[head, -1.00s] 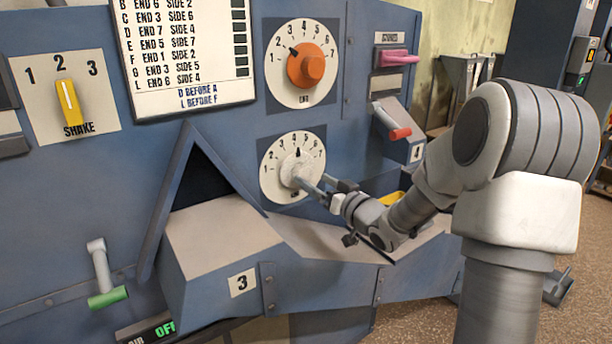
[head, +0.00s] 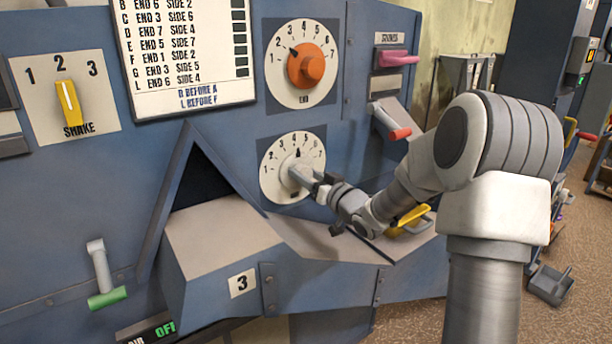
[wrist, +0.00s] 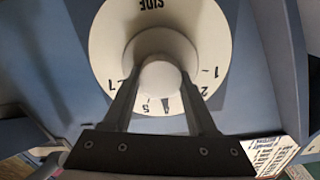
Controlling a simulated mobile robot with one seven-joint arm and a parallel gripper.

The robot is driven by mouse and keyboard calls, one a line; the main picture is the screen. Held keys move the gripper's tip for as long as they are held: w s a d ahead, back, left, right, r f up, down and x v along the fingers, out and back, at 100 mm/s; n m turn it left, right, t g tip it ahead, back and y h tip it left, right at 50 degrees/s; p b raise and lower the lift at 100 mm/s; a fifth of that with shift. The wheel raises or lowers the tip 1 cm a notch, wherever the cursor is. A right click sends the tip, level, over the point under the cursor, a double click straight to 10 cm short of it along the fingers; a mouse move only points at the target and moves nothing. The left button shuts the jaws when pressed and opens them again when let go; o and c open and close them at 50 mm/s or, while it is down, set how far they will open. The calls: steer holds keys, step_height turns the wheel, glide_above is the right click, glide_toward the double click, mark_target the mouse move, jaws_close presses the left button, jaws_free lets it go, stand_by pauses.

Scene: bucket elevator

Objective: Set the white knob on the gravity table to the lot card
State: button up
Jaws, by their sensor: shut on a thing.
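The white knob (head: 301,172) stands out from the lower dial (head: 276,190), numbered 1 to 7, on the blue gravity table. Its black pointer stands near 4. My gripper (head: 308,178) is shut on this knob. In the wrist view, the fingers (wrist: 160,85) lie on either side of the white knob (wrist: 160,77). The dial (wrist: 106,45) appears upside down there, marked SIDE, and the fingers hide some numbers. The lot card (head: 188,100) hangs above, with lettered END and SIDE lines and two "before" lines at the bottom; its top is cut off.
An orange knob (head: 305,69) on the END dial is above, its pointer near 2. A yellow shake switch (head: 69,103) points near 2. A red-tipped lever (head: 399,134), pink handle (head: 398,60) and green-tipped lever (head: 107,299) stick out. A sloping chute lies below my gripper.

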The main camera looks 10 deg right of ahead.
steer(key=c, duration=0.4)
steer(key=shift+r+m+p, duration=0.2)
steer(key=shift+m+p, duration=0.75)
steer(key=shift+m, duration=0.05)
steer(key=m+p, duration=0.1)
steer(key=m, duration=0.2)
steer(key=shift+d+f+p, duration=0.1)
steer(key=shift+f+p, duration=0.15)
steer(key=shift+p, duration=0.1)
steer(key=o, duration=1.4)
